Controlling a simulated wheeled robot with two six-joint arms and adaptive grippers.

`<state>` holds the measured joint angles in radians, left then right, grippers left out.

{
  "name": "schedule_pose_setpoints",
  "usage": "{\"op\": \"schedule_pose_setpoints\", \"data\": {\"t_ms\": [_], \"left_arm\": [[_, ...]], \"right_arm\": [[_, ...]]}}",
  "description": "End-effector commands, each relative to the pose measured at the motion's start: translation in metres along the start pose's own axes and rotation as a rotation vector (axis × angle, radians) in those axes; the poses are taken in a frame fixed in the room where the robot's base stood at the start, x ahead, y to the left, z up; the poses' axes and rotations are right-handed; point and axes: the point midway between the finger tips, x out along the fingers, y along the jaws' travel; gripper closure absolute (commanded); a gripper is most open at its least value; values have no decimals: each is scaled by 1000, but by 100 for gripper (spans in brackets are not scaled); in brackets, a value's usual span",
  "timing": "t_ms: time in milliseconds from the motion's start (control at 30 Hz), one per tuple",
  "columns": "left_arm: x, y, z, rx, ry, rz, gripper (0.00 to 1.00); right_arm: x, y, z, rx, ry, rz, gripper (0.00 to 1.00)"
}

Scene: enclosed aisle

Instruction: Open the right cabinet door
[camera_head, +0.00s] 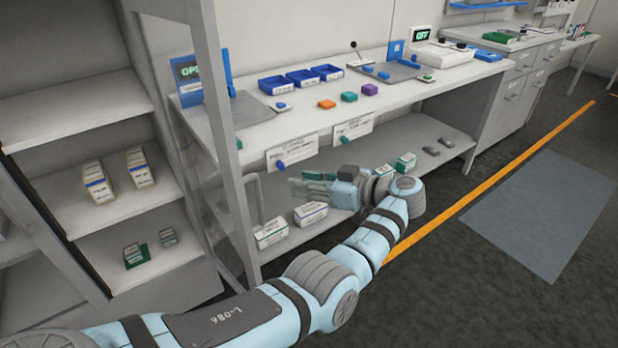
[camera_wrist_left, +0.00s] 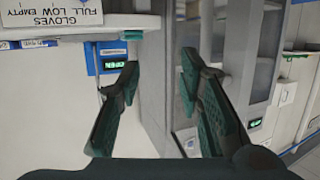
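The right cabinet door (camera_head: 222,130) is a grey-framed clear panel at the left in the head view. It stands swung out from the cabinet (camera_head: 75,110), whose shelves show uncovered. Its grey bar handle (camera_head: 255,200) is on the side facing the workbench. My left gripper (camera_head: 300,185) is just right of the handle with its fingers toward the door, apart from it. In the left wrist view the two green-padded fingers (camera_wrist_left: 160,72) are spread with nothing gripped; grey panels show beyond them. My right gripper is not in view.
A workbench (camera_head: 300,125) with blue bins and coloured blocks stands behind my left arm. Small boxes (camera_head: 272,232) sit on its lower shelf, below the gripper. More boxes (camera_head: 98,182) stand on the cabinet shelves.

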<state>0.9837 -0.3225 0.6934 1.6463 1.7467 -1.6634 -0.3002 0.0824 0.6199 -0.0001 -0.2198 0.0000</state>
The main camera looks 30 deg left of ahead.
Motion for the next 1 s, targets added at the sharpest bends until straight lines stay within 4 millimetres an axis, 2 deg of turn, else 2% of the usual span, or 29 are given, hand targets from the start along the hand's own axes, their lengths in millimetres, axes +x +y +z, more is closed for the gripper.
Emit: {"op": "schedule_pose_setpoints", "data": {"t_ms": [367,400,533,600,700,767,833,867,933,967,1000], "left_arm": [[3,-2,0,-2,0,-6,67],[3,-2,0,-1,0,-5,68],[11,7,-1,-48,36,52,89],[23,22,-6,-133,107,168,100],[32,46,-20,-275,255,442,100],[25,56,-28,-325,339,647,100],[6,62,-28,-328,405,896,100],[-5,62,-23,-308,417,999,100],[-29,57,4,-214,408,1219,100],[-37,53,26,-148,380,1303,100],[-43,44,66,-37,315,1397,100]], "right_arm": [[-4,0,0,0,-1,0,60],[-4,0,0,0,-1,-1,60],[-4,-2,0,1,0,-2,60],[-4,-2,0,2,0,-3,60],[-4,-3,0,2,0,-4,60],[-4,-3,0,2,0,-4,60],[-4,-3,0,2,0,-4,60],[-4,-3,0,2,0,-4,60],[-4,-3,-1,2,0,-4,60],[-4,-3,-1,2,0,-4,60],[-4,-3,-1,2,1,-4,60]]}}
